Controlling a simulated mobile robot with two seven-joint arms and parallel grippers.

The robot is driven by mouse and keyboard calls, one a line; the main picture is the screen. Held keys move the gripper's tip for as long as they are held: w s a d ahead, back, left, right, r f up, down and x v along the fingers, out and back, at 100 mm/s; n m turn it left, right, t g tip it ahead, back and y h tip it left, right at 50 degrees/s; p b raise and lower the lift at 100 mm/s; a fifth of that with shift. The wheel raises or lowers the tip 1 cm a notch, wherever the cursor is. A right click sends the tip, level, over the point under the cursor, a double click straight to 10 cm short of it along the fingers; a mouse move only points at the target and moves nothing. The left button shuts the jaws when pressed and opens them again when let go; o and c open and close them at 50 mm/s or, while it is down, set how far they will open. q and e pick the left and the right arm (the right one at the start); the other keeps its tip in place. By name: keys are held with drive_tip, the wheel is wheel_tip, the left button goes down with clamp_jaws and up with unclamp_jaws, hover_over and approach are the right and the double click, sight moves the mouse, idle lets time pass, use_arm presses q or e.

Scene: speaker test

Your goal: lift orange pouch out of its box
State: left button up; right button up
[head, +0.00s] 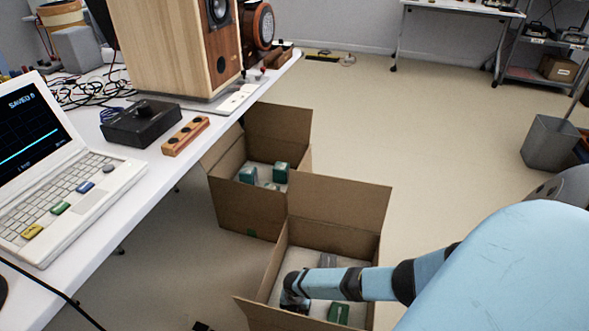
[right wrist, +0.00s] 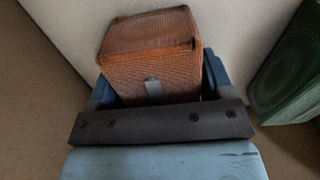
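The orange pouch (right wrist: 155,60), a brownish-orange mesh block with a small grey tag, lies between the two blue fingers of my right gripper (right wrist: 160,88) in the right wrist view. The fingers are wide apart, one along each side of it; whether they press on it I cannot tell. In the head view my right gripper (head: 294,294) reaches down into the nearer cardboard box (head: 267,262), and the pouch is hidden there behind the arm. My left gripper is not in view.
The nearer box also holds a green item (head: 338,313) and a grey item (head: 328,260). A second open box (head: 240,208) with green items stands behind it. A white table (head: 150,190) with a laptop (head: 70,185) and speaker (head: 180,45) runs along the left. Floor behind the boxes is clear.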

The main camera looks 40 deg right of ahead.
drive_tip(key=shift+c, duration=0.5)
drive_tip(key=shift+r, duration=0.1)
wheel_tip(320, 180, up, 8)
drive_tip(key=p, duration=0.5)
drive_tip(key=shift+f, duration=0.2)
use_arm(q)
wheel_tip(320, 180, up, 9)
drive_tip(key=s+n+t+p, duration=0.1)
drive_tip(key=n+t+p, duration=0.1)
drive_tip(key=p, duration=0.3)
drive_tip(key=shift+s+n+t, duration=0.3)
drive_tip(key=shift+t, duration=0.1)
use_arm(e)
wheel_tip(320, 180, up, 12)
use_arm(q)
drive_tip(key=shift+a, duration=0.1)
use_arm(e)
drive_tip(key=shift+r, duration=0.15)
